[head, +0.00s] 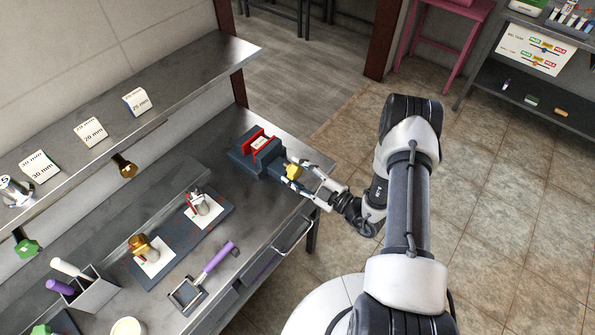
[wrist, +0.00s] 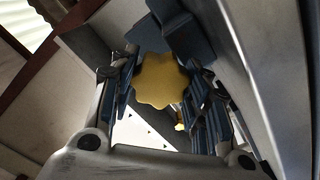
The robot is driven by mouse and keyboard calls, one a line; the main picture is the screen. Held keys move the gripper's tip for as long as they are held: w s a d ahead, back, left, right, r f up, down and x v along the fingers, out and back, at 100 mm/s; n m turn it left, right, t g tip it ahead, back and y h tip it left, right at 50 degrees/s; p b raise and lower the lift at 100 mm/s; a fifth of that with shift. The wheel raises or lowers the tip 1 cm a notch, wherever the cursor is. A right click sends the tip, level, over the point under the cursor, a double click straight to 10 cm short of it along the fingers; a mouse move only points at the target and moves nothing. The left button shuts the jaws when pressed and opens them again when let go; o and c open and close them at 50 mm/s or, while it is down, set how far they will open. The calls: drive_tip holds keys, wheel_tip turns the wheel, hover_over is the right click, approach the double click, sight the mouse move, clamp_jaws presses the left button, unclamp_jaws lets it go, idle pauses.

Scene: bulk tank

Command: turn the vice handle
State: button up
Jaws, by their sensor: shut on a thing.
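The vice (head: 262,150) stands at the right end of the metal bench, with a dark blue-grey body and red jaws around a small light block (head: 260,143). Its yellow lobed handle (head: 292,171) faces my arm. My gripper (head: 300,173) reaches in from the right and is shut on the handle. In the wrist view the handle (wrist: 161,82) fills the space between the two fingers of my gripper (wrist: 165,95), with the vice body (wrist: 185,32) behind it. The inner contact faces are partly hidden.
A dark mat (head: 182,238) holds fittings on white cards. A purple-handled tool (head: 217,257) lies near the bench front. A shelf (head: 180,75) with size cards overhangs the back. Open tiled floor (head: 500,200) lies to the right.

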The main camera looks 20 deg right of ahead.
drive_tip(key=shift+m, duration=1.1)
drive_tip(key=o, duration=1.1)
drive_tip(key=shift+v, duration=6)
drive_tip(key=shift+c, duration=0.5)
